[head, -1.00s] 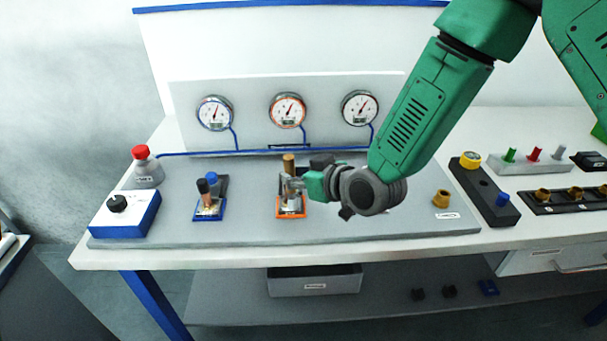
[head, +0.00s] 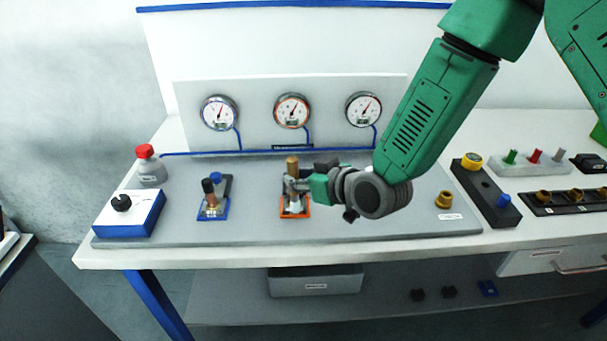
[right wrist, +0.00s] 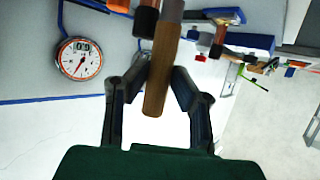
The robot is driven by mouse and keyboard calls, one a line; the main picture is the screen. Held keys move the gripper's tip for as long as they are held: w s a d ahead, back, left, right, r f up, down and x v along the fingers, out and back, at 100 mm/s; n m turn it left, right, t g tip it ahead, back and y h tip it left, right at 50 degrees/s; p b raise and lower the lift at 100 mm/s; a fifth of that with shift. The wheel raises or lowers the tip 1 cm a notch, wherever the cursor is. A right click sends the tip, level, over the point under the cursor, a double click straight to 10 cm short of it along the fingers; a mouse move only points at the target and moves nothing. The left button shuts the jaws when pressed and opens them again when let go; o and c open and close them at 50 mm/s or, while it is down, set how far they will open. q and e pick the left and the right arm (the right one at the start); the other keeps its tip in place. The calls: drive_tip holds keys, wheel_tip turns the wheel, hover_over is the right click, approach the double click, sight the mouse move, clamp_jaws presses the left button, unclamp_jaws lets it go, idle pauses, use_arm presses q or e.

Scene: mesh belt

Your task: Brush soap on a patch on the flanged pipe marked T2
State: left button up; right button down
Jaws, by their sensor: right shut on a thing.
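My right gripper (head: 302,186) is shut on a brush with a wooden handle (head: 292,166). The brush is close to upright, above the orange-edged stand (head: 307,212) at the board's middle. In the right wrist view the handle (right wrist: 160,75) sits between the two fingers (right wrist: 158,88). A copper pipe with a dark end (right wrist: 146,19) shows just beyond it. The brush tip and much of the pipe are hidden or too small, so I cannot tell whether they touch. I cannot read a T2 mark. My left gripper is not in view.
A blue-edged stand (head: 213,216) with capped pipes is left of the brush. A red-capped bottle (head: 151,170) and a blue-white box with a black knob (head: 130,215) are further left. Three gauges (head: 292,111) stand behind. A brass fitting (head: 444,199) lies right on mostly clear board.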

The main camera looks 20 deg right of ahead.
drive_tip(key=shift+s+d+r+p, duration=0.25)
drive_tip(key=shift+s+r+p, duration=0.55)
drive_tip(key=shift+s+r, duration=0.2)
drive_tip(key=shift+d+r, duration=0.1)
drive_tip(key=shift+r, duration=0.25)
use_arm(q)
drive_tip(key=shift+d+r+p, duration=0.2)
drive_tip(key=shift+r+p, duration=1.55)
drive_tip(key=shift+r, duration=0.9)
use_arm(e)
drive_tip(key=shift+s+a+r, duration=0.2)
drive_tip(key=shift+s+r, duration=0.15)
drive_tip(key=shift+r, duration=0.3)
drive_tip(key=shift+s+a+r, duration=0.15)
drive_tip(key=shift+s+r, duration=0.25)
drive_tip(key=shift+r, duration=0.3)
drive_tip(key=shift+s+a+r, duration=0.2)
drive_tip(key=shift+s+r, duration=0.15)
drive_tip(key=shift+r, duration=0.3)
